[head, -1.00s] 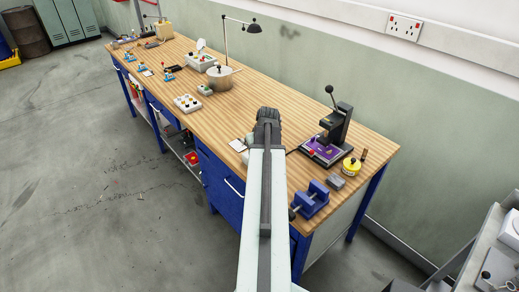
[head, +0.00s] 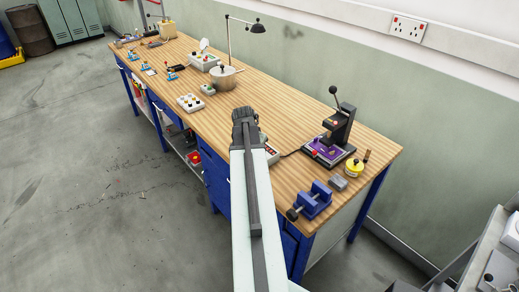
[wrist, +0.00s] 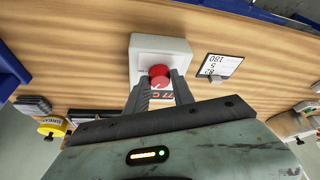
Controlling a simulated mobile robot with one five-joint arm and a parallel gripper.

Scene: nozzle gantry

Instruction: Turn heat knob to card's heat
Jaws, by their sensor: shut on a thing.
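In the wrist view a pale grey control box (wrist: 146,50) stands on the wooden bench. Its red round knob (wrist: 159,72) has a white mark and sits between the fingers of my gripper (wrist: 160,86), which is shut on it. A red display (wrist: 160,97) below the knob is partly hidden by the fingers; I cannot read it surely. A white card (wrist: 214,66) with upside-down black figures, one like 180, stands beside the box in a small holder. In the head view my gripper (head: 243,114) is over the bench and the box (head: 271,153) shows partly behind my arm.
To the right on the bench (head: 284,122) are a lever press (head: 340,126) with a purple base, a yellow tin (head: 353,167), a grey block (head: 338,184) and a blue vise (head: 313,202).

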